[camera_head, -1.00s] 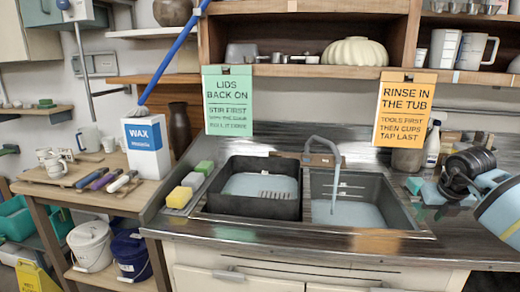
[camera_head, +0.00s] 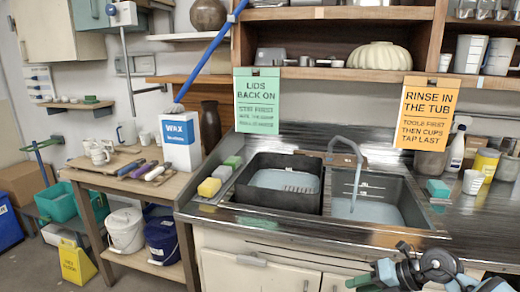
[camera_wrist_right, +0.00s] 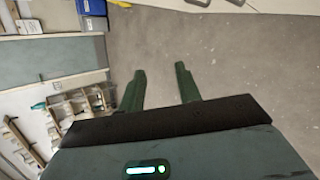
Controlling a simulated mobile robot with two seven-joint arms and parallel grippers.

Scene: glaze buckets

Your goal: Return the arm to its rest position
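My right arm (camera_head: 432,268) shows at the bottom right corner of the head view, in front of the counter edge and low cupboards. In the right wrist view my right gripper (camera_wrist_right: 160,69) has its two dark green fingers apart, with nothing between them. Bare grey floor (camera_wrist_right: 225,60) lies beyond the fingertips. My left gripper is in neither view.
The counter holds a sink with a black tub (camera_head: 265,205) and a grey tap (camera_head: 345,150). A white cup (camera_head: 473,182) and a yellow-labelled jar (camera_head: 487,160) stand at the right. A wooden side table (camera_head: 130,183) with tools and a WAX box (camera_head: 181,140) is at left.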

